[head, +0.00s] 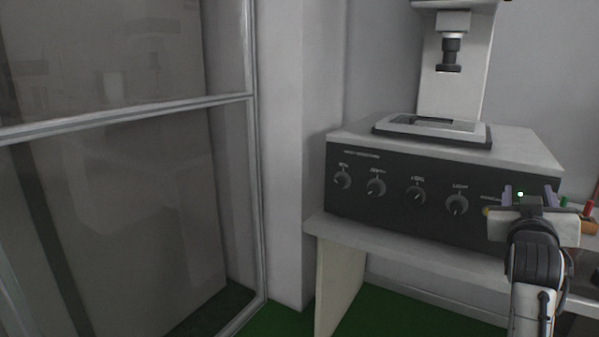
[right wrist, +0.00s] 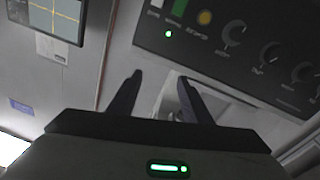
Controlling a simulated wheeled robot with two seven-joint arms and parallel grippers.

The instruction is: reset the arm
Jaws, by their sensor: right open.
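My right gripper (head: 528,194) is at the right of the head view, in front of the right end of the instrument's dark control panel (head: 395,200). Its two fingers stand apart with nothing between them. In the right wrist view the open fingers (right wrist: 158,98) point toward the bench and the panel (right wrist: 245,45), where a green light (right wrist: 168,34) glows. I cannot tell whether the fingers touch the panel. My left gripper is in neither view.
The instrument with its microscope-like column (head: 455,75) stands on a light bench (head: 400,243). Small tools with red (head: 591,198) and orange handles lie right of my gripper. A glass door (head: 120,190) fills the left. A screen (right wrist: 55,18) shows in the wrist view.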

